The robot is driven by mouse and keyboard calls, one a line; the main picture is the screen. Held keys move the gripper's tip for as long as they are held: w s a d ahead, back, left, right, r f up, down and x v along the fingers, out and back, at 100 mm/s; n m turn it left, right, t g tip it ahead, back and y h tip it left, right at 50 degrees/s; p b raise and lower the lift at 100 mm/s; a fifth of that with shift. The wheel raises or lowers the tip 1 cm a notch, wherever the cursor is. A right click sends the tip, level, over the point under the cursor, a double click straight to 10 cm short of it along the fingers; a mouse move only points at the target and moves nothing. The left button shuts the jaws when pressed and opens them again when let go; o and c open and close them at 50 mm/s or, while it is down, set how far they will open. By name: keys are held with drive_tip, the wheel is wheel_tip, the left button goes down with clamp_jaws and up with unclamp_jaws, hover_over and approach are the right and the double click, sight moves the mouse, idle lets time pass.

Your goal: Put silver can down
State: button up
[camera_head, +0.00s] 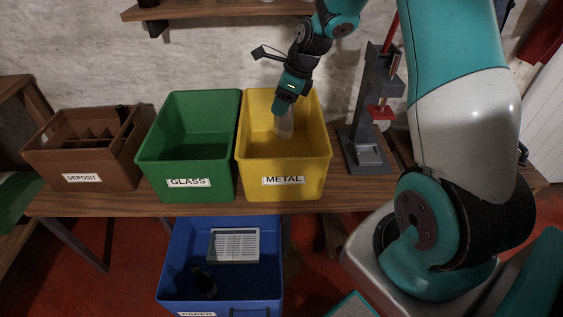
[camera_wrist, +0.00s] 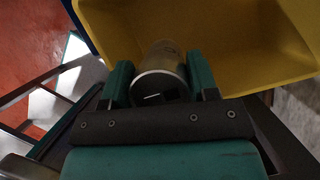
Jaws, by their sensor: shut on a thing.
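The silver can (camera_head: 284,127) is in my gripper (camera_head: 285,111), upright or nearly so, inside the upper part of the yellow bin (camera_head: 243,158) labelled METAL. In the wrist view, the can (camera_wrist: 160,68) sits between the two teal fingers of my gripper (camera_wrist: 160,85), with its round end facing the camera. The yellow bin (camera_wrist: 235,40) lies beyond it. I cannot tell whether the can touches the bin floor.
A green GLASS bin (camera_head: 160,158) stands left of the yellow bin, and a brown DEPOSIT crate (camera_head: 82,160) further left. A grey press (camera_head: 372,120) stands close on the right. A blue PAPER bin (camera_head: 175,265) sits below, holding a dark bottle (camera_head: 204,284) and a whitish grille (camera_head: 234,245).

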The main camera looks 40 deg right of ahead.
wheel_tip(320, 180, down, 17)
drive_tip(key=b, duration=0.3)
drive_tip(key=shift+f, duration=0.15)
drive_tip(key=shift+f, duration=0.1)
drive_tip(key=o, duration=1.1)
